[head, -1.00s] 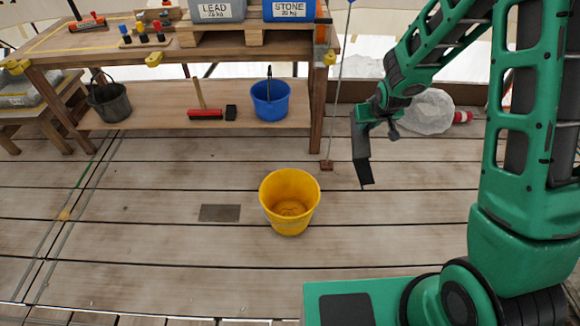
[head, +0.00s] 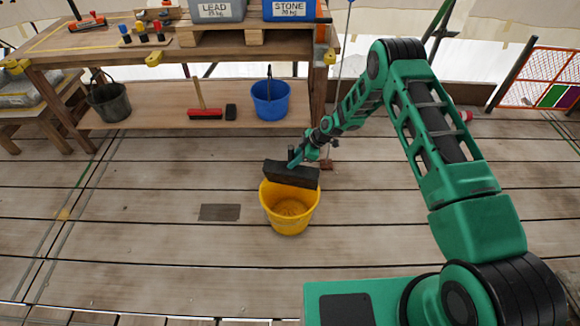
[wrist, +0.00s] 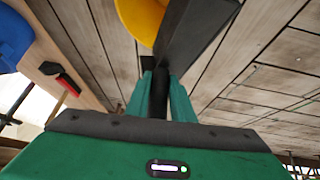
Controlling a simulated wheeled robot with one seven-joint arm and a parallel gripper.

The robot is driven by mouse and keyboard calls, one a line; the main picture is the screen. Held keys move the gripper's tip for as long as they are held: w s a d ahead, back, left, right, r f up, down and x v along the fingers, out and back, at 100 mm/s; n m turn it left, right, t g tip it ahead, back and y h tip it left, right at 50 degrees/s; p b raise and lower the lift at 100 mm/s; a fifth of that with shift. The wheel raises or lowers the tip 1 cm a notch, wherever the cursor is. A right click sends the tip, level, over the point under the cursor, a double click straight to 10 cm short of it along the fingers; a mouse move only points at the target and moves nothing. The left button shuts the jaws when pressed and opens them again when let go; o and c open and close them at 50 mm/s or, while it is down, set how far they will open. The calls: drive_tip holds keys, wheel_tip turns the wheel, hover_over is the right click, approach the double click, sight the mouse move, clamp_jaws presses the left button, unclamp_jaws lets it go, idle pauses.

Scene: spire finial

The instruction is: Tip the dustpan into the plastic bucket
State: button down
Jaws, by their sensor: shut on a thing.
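The yellow plastic bucket (head: 290,220) stands upright on the plank floor, with some brownish grit-like stuff visible at its bottom. The black dustpan (head: 292,174) is tilted over the bucket's far rim; I cannot tell if it touches the rim. My gripper (head: 306,155) is shut on the dustpan's handle, just behind and above the bucket. In the wrist view my gripper (wrist: 167,98) holds the dark handle between green fingers, with the dustpan (wrist: 195,38) beyond it and part of the yellow bucket (wrist: 142,18) beside it. The pan's inside is hidden.
A grey plate (head: 220,212) lies flat on the floor left of the yellow bucket. The floor around is mostly clear.

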drive_tip(key=shift+s+a+f+n+g, duration=0.2)
drive_tip(key=shift+a+f+n, duration=0.15)
drive_tip(key=shift+f, duration=0.15)
drive_tip(key=shift+s+a+f+n+g, duration=0.1)
drive_tip(key=shift+a+f+n+g, duration=0.1)
drive_tip(key=shift+a+f+n, duration=0.25)
drive_tip(key=shift+s+a+f, duration=0.1)
drive_tip(key=shift+s+f, duration=0.1)
drive_tip(key=shift+f, duration=0.05)
drive_tip(key=s+a+f+n+t, duration=0.1)
drive_tip(key=s+f+n+t, duration=0.1)
drive_tip(key=s+f+t, duration=0.3)
drive_tip(key=s+a+f+n+t, duration=0.1)
drive_tip(key=s+f+t, duration=0.3)
drive_tip(key=s, duration=0.8)
drive_tip(key=shift+s+f+n+t, duration=0.35)
drive_tip(key=shift+n+t, duration=0.45)
drive_tip(key=shift+t, duration=0.6)
drive_tip(key=shift+w, duration=0.1)
